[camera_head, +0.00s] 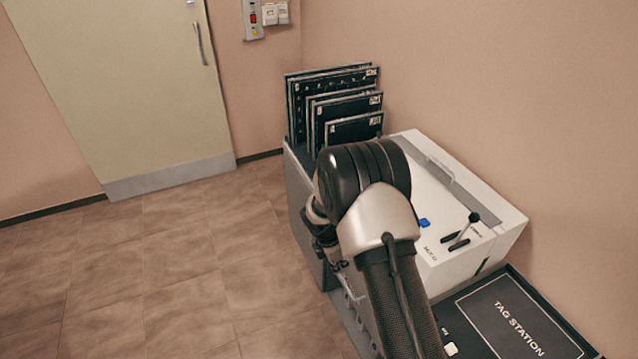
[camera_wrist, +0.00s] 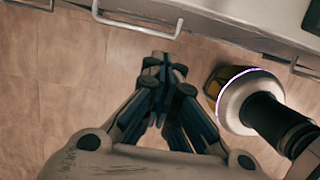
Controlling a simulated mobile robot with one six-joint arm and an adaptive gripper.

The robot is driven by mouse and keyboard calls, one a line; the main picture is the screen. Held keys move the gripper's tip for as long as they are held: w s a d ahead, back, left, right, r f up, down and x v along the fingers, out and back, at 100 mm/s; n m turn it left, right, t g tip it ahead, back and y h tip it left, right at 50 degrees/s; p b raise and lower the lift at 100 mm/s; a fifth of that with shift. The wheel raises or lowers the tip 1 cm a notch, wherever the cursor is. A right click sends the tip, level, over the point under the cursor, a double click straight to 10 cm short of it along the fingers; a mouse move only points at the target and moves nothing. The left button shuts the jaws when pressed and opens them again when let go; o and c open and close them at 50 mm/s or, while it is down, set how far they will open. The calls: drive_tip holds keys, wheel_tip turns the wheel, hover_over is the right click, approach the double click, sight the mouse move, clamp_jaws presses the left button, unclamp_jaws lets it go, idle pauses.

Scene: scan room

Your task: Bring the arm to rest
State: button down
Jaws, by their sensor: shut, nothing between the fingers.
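My gripper shows in the wrist view (camera_wrist: 163,62) with its fingers drawn together and nothing between them. It points down past a cabinet front with metal handles, over the tiled floor. In the head view my arm reaches forward and bends at a dark joint; the gripper is mostly hidden behind it, to the left of the white machine (camera_head: 470,195). A rounded part of my own body with a light ring stands right of the gripper in the wrist view.
Black framed panels (camera_head: 335,95) stand in a rack behind my arm. A lever (camera_head: 463,230) and a blue item (camera_head: 424,223) are on the white machine. A black tag station mat (camera_head: 490,320) lies in front. A door (camera_head: 125,90) is at left; the floor (camera_head: 170,260) is clear.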

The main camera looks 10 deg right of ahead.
drive_tip(key=s+d+r+m+t, duration=0.1)
drive_tip(key=s+r+m, duration=0.25)
drive_tip(key=r, duration=0.55)
drive_tip(key=s+d+r+m, duration=0.1)
drive_tip(key=s+r+m, duration=0.25)
drive_tip(key=r, duration=0.65)
drive_tip(key=s+d+r+m+t, duration=0.1)
drive_tip(key=s+r+m, duration=0.25)
drive_tip(key=r, duration=0.55)
drive_tip(key=s+r+m+y, duration=0.1)
drive_tip(key=s+r+m, duration=0.1)
drive_tip(key=s, duration=0.5)
drive_tip(key=s+r+m+t, duration=0.1)
drive_tip(key=s+r+m, duration=0.2)
drive_tip(key=s+m, duration=0.2)
drive_tip(key=s+a+r+m+y, duration=0.1)
drive_tip(key=s+r+m, duration=0.2)
drive_tip(key=s, duration=0.6)
drive_tip(key=shift+m+t+y, duration=0.3)
drive_tip(key=shift+m+t, duration=0.1)
drive_tip(key=shift+m, duration=0.15)
drive_tip(key=shift+s+a, duration=0.1)
drive_tip(key=shift+s, duration=0.05)
